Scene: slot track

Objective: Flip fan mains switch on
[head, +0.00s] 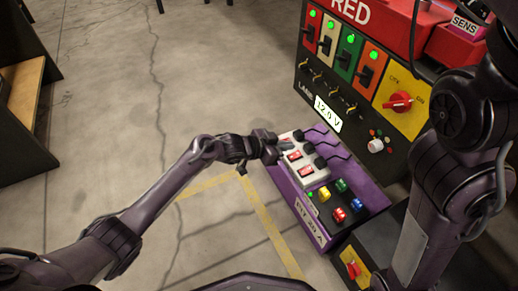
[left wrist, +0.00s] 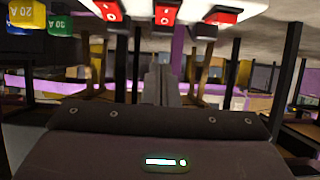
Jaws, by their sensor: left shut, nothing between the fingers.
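A white panel (head: 316,178) with red rocker switches is set in a purple box. Two rockers, the middle one (head: 294,155) and the lower one (head: 306,170), show clearly in the head view. My left gripper (head: 284,145) is at the panel's upper end and hides part of it there. In the left wrist view three red rockers show along the top edge: left (left wrist: 108,10), middle (left wrist: 165,12) and right (left wrist: 217,15). The left fingers (left wrist: 160,82) are shut and empty there, below the rockers in the picture. I cannot read which rocker is the fan's, nor tell contact. My right gripper is out of view.
Black cables (head: 322,140) plug in beside the panel. Coloured fuses (head: 340,185) sit at the box's lower end. A taller black control board (head: 335,75) with levers, green lamps and a red rotary knob (head: 397,101) stands behind. The floor to the left is clear.

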